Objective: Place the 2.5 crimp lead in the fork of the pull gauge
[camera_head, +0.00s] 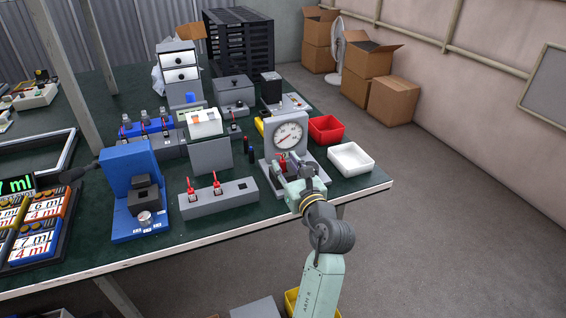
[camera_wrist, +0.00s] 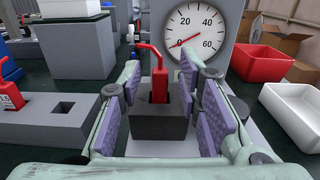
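A red lead (camera_wrist: 159,80) with a bent top stands upright in the dark fork block (camera_wrist: 158,125) in front of the pull gauge. Its size marking cannot be read. The pull gauge (camera_head: 291,127) has a round white dial (camera_wrist: 200,27) with a red needle pointing low left. My gripper (camera_wrist: 160,110) is open around the lead; its purple-padded fingers stand to either side with gaps visible. In the head view my gripper (camera_head: 292,178) is at the gauge's front, partly hiding the lead and fork.
A grey slotted block (camera_head: 220,198) left of the gauge holds two red leads and has an empty slot (camera_wrist: 63,107). A red bin (camera_head: 326,130) and white bin (camera_head: 351,160) stand right of the gauge. A blue press (camera_head: 132,180) stands further left.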

